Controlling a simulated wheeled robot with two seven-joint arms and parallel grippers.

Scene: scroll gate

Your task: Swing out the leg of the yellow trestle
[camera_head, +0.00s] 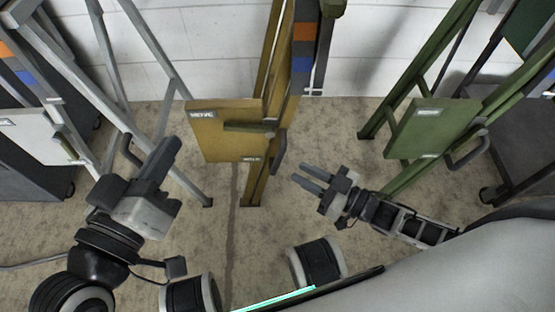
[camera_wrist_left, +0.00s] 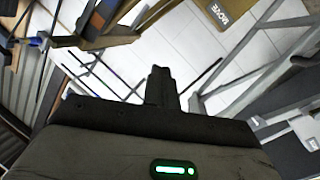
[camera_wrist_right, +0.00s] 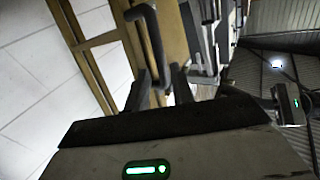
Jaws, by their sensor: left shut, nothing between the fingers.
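The yellow trestle (camera_head: 256,186) stands in the middle of the head view, with a yellow panel (camera_head: 228,145) bearing white labels. A dark handle (camera_head: 279,152) is at the panel's right edge. My right gripper (camera_head: 306,176) is open and empty, to the right of and below this handle, apart from it in the head view. In the right wrist view a dark bent handle (camera_wrist_right: 153,40) shows beyond the spread fingers (camera_wrist_right: 160,88). My left gripper (camera_head: 169,152) is shut and empty, left of the yellow panel. Its closed fingers (camera_wrist_left: 161,84) show in the left wrist view.
A grey trestle (camera_head: 160,90) with a white panel stands at the left, and a green trestle (camera_head: 430,130) with a green panel at the right. Dark carts (camera_head: 38,165) stand at the sides. A white wall (camera_head: 220,50) is behind. The brown floor (camera_head: 225,220) between is clear.

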